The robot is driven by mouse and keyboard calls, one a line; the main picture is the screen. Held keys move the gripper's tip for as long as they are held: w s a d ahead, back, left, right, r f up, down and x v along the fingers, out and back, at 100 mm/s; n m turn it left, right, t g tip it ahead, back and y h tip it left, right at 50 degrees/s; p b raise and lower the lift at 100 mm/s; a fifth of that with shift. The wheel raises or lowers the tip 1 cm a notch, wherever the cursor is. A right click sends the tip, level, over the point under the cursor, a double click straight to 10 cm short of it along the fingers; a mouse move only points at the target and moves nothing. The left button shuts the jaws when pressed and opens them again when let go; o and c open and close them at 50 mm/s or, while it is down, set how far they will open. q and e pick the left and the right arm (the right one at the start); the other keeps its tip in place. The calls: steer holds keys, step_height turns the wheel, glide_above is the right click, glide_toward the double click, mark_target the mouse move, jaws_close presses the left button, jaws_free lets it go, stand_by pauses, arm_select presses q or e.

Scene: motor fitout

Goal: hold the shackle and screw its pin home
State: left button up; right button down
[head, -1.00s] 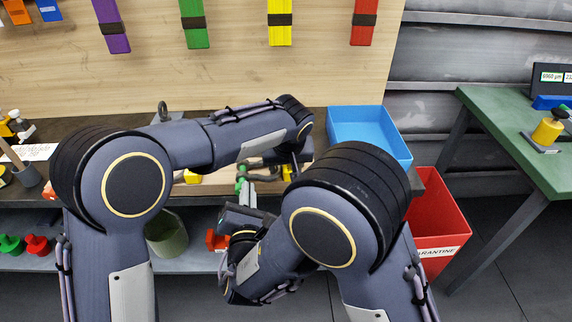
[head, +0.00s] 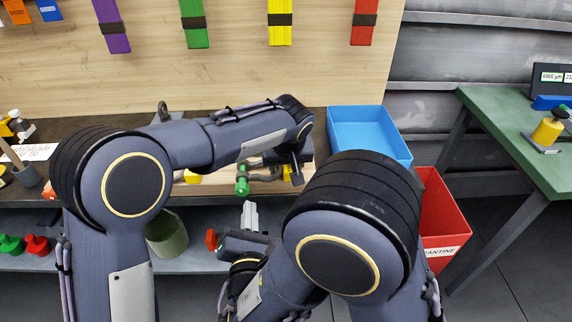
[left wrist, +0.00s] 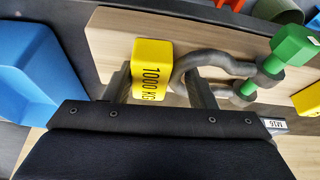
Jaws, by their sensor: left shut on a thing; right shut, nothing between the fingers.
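The grey shackle (head: 262,164) is above the wooden board at the bench's front. In the left wrist view, its curved bow (left wrist: 184,66) joins a yellow block marked 1000 KG (left wrist: 151,70). The green pin (head: 242,181) runs across the shackle's ears; its larger green end (left wrist: 293,46) stands outside one ear, and green shows at the other ear. How deep its thread sits cannot be told. My left gripper (head: 295,172) is shut on the shackle at the yellow block, seen between its fingers (left wrist: 160,90). My right gripper (head: 250,214) is shut and empty, below and apart from the pin.
A blue bin (head: 370,135) stands right of my left gripper, with a red bin (head: 438,222) lower right. A green container (head: 167,235) and red and green parts are on the lower shelf. A green table (head: 525,140) stands far right.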

arm_select(q)
steer(key=o, duration=1.2)
steer(key=shift+r, duration=0.1)
